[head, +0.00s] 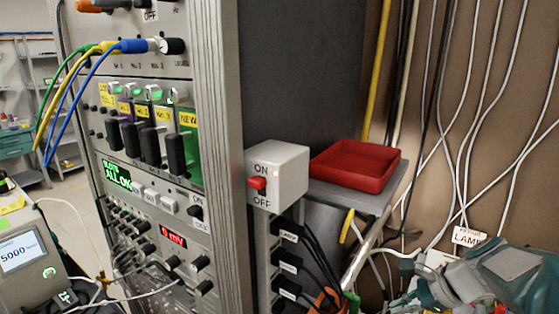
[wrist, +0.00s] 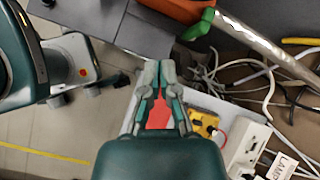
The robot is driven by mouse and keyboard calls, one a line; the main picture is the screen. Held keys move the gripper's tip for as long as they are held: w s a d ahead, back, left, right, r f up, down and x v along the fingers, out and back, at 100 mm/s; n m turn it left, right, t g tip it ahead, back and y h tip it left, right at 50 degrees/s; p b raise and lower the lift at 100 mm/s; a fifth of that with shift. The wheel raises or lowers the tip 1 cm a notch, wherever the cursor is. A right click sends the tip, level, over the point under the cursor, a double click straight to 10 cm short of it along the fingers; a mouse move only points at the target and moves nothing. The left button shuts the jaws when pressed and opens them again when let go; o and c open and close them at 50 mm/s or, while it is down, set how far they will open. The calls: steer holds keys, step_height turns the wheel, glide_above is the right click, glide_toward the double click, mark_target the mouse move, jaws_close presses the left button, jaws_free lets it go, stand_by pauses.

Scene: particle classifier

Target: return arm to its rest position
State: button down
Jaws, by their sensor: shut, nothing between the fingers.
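My gripper (wrist: 159,68) is in the middle of the wrist view, with its two grey-and-teal fingers brought together at the tips. It holds nothing. A red patch shows through the gap between the finger links, behind them. Teal and grey parts of my own arm show at the lower right of the head view, low beside the wall cables. I cannot make out the fingertips there.
An instrument rack (head: 150,160) stands at the left of the head view. A white ON/OFF switch box (head: 285,170) and a red tray (head: 355,165) are beside it. Loose cables hang on the wall. The wrist view shows a yellow device (wrist: 204,122) and a white power strip (wrist: 246,145).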

steer(key=s+a+r+n+t+h, duration=0.1)
steer(key=s+a+n+h, duration=0.2)
steer(key=s+n, duration=0.3)
steer(key=s+a+r+n+h, duration=0.2)
steer(key=s+a+n, duration=0.4)
steer(key=n, duration=0.7)
steer(key=shift+s+a+r+t+h, duration=0.15)
steer(key=shift+s+a+t+h, duration=0.2)
steer(key=shift+s+h, duration=0.45)
steer(key=shift+w, duration=0.1)
